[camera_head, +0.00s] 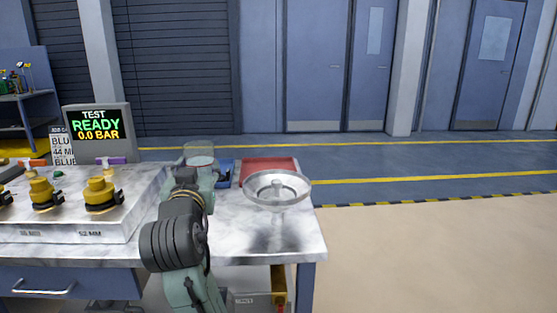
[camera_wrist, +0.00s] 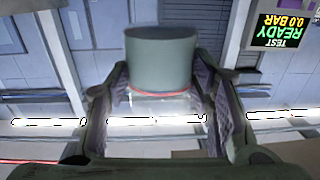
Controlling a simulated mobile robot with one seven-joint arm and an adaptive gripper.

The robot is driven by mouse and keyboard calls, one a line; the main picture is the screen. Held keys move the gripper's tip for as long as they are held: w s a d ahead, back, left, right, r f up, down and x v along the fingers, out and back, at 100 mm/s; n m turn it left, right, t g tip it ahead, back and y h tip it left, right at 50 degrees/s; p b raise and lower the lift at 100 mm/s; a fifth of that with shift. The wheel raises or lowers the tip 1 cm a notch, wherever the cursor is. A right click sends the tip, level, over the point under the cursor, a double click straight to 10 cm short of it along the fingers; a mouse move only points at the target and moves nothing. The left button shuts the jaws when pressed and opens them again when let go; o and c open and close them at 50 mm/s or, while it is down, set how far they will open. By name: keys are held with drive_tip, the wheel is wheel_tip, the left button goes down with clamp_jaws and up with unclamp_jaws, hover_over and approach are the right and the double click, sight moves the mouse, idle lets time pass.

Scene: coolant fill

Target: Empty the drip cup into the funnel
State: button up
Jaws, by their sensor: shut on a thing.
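A drip cup (camera_head: 200,151), clear with a red line around it, is held above the bench behind my arm's end. In the wrist view the cup (camera_wrist: 160,58) looks grey-green with a thin red ring and fills the space between my fingers. My gripper (camera_wrist: 160,85) is shut on it, one finger on each side. My gripper (camera_head: 194,175) hides the cup's lower part in the head view. The round, pale metallic funnel (camera_head: 278,202) is to the right of the cup, its wide mouth facing up. The cup's contents cannot be made out.
A red mat or tray (camera_head: 252,177) lies behind the funnel, with a blue item (camera_head: 226,167) beside it. A metal block (camera_head: 75,228) with yellow fittings (camera_head: 101,194) stands left. Behind it a screen (camera_head: 97,128) reads TEST READY 0.0 BAR. The bench front right (camera_head: 290,246) is clear.

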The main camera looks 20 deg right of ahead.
sight(209, 167)
drive_tip(key=w+d+m+h+p, duration=0.1)
drive_tip(key=p, duration=0.2)
drive_tip(key=w+d+m+g+h+p, duration=0.1)
drive_tip(key=d+h+p, duration=0.1)
drive_tip(key=p, duration=0.1)
drive_tip(key=shift+w+d+r+p, duration=0.15)
drive_tip(key=shift+w+d+p, duration=0.1)
drive_tip(key=shift+w+p, duration=0.1)
drive_tip(key=d+f+m+g+h+p, duration=0.1)
drive_tip(key=h+p, duration=0.1)
drive_tip(key=p, duration=0.1)
drive_tip(key=shift+w+d+f+m, duration=0.1)
drive_tip(key=shift+d+f+m, duration=0.05)
drive_tip(key=shift+m, duration=0.15)
drive_tip(key=shift+s+d+r+m, duration=0.15)
drive_tip(key=shift+d+r+m, duration=0.1)
drive_tip(key=shift+r+m, duration=0.3)
drive_tip(key=shift+s+d+r+m, duration=0.15)
drive_tip(key=shift+d+r+m, duration=0.05)
drive_tip(key=shift+r+m, duration=0.3)
drive_tip(key=shift+s+d+f+m+b, duration=0.25)
drive_tip(key=shift+d+f+m+b, duration=0.2)
drive_tip(key=shift+m+b, duration=0.3)
drive_tip(key=shift+s+d+r+m, duration=0.35)
drive_tip(key=shift+d+r+m, duration=0.15)
drive_tip(key=shift+m, duration=0.45)
drive_tip(key=shift+s+d+r+m, duration=0.35)
drive_tip(key=shift+d+m, duration=0.15)
drive_tip(key=shift+m, duration=0.45)
idle(0.6)
